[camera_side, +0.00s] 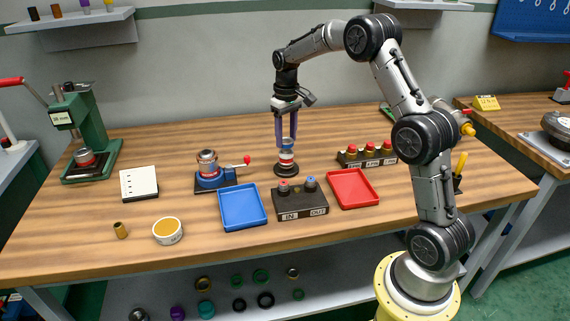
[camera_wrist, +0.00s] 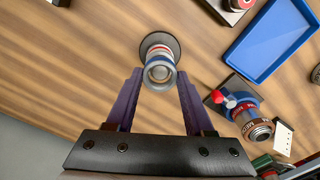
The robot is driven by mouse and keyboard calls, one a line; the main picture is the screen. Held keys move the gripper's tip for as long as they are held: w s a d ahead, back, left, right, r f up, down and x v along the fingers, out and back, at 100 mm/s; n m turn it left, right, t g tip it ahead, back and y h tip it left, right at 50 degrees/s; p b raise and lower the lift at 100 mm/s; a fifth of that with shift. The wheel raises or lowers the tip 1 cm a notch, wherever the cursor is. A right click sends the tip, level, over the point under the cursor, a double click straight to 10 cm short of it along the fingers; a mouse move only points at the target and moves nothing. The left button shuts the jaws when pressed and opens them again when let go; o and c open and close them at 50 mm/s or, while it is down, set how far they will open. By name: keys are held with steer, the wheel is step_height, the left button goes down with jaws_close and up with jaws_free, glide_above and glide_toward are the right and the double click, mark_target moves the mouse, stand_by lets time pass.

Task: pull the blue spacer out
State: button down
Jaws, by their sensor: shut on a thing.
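In the wrist view my gripper (camera_wrist: 160,75) has a fingertip at each side of the ring. Whether the spacer is clear of the rings beneath is hard to tell.
A blue vise (camera_side: 211,178) with a red-knobbed lever stands left. A blue tray (camera_side: 242,207), a black IN/OUT box (camera_side: 300,202) and a red tray (camera_side: 352,188) are in front. A box with red buttons (camera_side: 367,155) is right. A green press (camera_side: 85,135) stands far left.

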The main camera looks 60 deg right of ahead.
steer(key=shift+r, duration=1.7)
